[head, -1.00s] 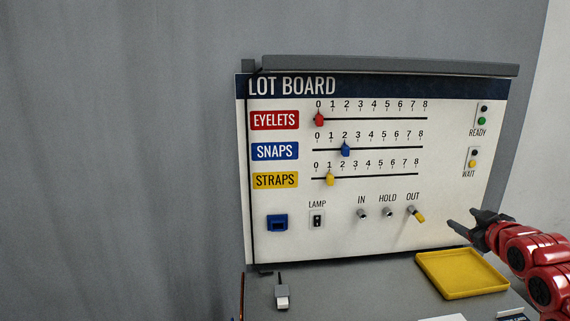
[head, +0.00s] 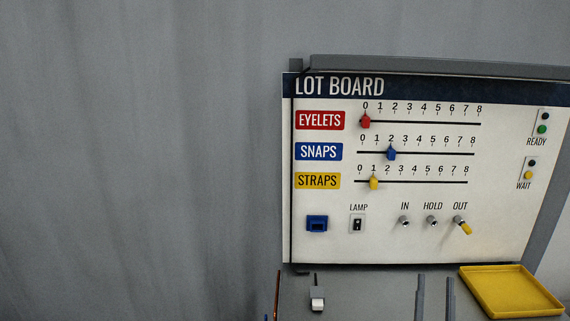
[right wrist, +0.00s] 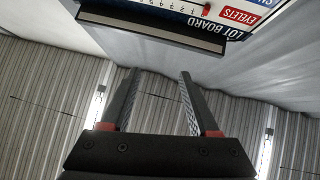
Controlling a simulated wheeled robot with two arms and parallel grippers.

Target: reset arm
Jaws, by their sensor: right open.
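My right gripper (head: 435,282) shows at the bottom of the head view, in front of the grey bench. Only its two upright grey fingers are in sight, apart and empty. In the right wrist view the same gripper (right wrist: 159,74) is open with nothing between the fingers, and the board's corner is beyond them at the top. The lot board (head: 340,245) stands upright at the back. Its red slider (head: 365,121) is at 0, the blue slider (head: 391,153) at 2 and the yellow slider (head: 374,183) at 1. My left gripper is in neither view.
A yellow tray (head: 510,292) lies on the bench to the right of the fingers. A small grey and white piece (head: 317,304) is to the left. A yellow plug (head: 466,228) is at OUT. A grey curtain (head: 140,160) fills the left side, with free space before it.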

